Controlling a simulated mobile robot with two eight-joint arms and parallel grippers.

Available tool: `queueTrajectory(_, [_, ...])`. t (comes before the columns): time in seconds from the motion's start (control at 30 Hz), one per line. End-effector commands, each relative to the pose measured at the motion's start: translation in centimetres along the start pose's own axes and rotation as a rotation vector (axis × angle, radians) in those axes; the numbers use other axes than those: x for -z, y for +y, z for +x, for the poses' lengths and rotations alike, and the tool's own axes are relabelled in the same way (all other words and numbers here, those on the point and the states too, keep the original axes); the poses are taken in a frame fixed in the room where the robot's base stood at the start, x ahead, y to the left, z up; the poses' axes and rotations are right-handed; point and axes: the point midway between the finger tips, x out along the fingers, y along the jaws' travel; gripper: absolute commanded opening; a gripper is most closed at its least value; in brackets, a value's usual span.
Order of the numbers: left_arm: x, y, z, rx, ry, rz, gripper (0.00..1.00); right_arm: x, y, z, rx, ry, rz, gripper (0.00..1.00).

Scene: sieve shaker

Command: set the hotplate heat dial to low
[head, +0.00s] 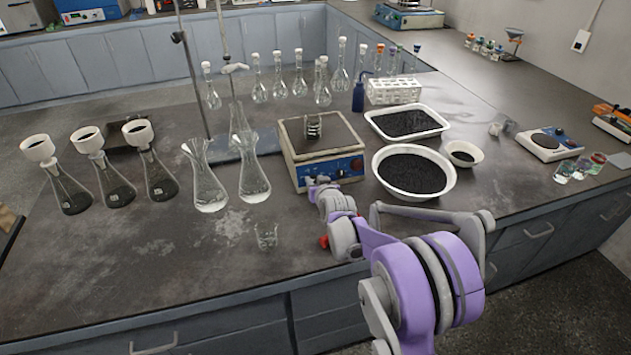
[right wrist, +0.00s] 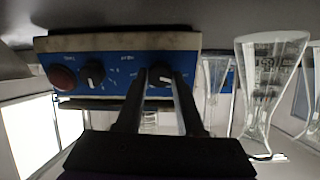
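The hotplate (head: 303,164) is a cream box with a dark top and a blue front panel, on the bench right of the flasks. In the right wrist view, which looks upside down, its blue panel (right wrist: 115,72) carries a red round knob (right wrist: 62,78), one black dial (right wrist: 92,73) and another black dial (right wrist: 160,77). My right gripper (right wrist: 161,76) is at the panel, its open fingers on either side of this last dial. I cannot tell whether they touch it. The panel lettering is too blurred to read surely. My left gripper is not in view.
A small glass vessel (head: 313,127) stands on the hotplate. White bowls of black grains (head: 431,194) stand to its right. Glass flasks (head: 206,189) stand to its left, and a small beaker (head: 266,236) is near the front edge.

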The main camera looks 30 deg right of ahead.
Motion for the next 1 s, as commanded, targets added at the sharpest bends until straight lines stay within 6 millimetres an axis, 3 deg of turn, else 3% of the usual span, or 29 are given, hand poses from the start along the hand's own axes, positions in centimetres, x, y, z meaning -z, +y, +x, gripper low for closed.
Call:
queueTrajectory(0.03, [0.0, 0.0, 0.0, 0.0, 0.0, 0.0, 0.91, 0.0, 0.0, 0.0, 0.0, 0.0, 0.0, 0.13])
queueTrajectory(0.1, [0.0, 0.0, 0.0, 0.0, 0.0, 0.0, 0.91, 0.0, 0.0, 0.0, 0.0, 0.0, 0.0, 0.0])
queueTrajectory(0.57, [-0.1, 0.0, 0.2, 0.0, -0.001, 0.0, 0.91, 0.0, 0.0, 0.0, 0.0, -0.002, 0.06, 0.0])
queueTrajectory(1.0, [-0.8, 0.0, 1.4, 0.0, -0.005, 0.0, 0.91, -0.1, 0.1, 0.0, 0.002, -0.015, 0.401, 0.0])
